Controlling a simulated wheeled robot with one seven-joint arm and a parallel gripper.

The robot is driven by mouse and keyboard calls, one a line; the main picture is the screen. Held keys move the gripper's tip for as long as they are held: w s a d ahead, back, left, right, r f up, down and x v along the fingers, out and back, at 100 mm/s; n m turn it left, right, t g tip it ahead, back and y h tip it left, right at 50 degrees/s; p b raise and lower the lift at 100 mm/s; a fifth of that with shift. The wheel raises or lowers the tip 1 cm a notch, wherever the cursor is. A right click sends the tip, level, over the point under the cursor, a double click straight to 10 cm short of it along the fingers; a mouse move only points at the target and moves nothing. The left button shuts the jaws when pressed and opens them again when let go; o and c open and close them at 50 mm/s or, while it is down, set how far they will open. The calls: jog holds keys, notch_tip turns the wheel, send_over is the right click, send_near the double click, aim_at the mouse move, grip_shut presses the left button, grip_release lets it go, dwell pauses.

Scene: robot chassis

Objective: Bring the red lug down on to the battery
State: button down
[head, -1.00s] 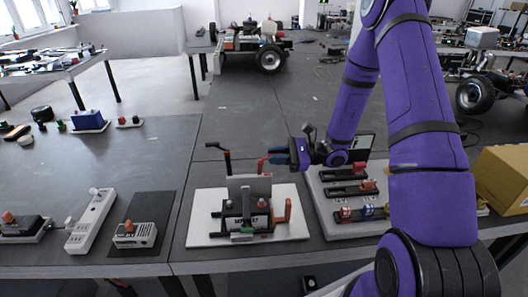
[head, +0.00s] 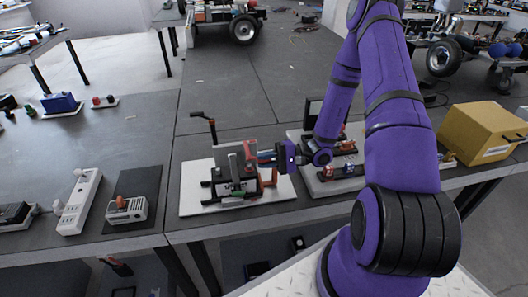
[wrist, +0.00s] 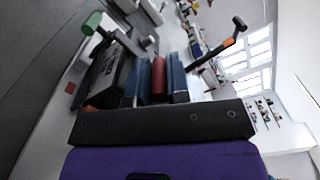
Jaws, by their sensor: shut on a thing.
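My gripper (head: 262,158) is shut on the red lug (head: 250,151), in the head view at the upper right of the battery. In the wrist view the red lug (wrist: 159,78) stands between the two blue fingers. The battery (head: 234,187) is a dark box with a pale label on the white board (head: 192,203). It also shows in the wrist view (wrist: 104,78), left of the fingers. The lug looks close to the battery's top right end. I cannot tell whether they touch, since the lug's lower end is hidden.
A black crank-shaped lever (head: 208,122) rises behind the battery. An orange handle (head: 270,178) stands at its right. A second pale board (head: 335,184) with small parts lies to the right, with a cardboard box (head: 478,133) beyond. The table left of the white board holds a power strip (head: 80,202).

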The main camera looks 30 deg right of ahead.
jog(key=shift+s+f, duration=0.1)
jog(key=shift+f, duration=0.6)
jog(key=c, duration=1.1)
grip_release()
jog(key=v, duration=1)
jog(key=shift+s+d, duration=0.15)
jog(key=shift+d, duration=0.25)
jog(key=shift+r, duration=0.1)
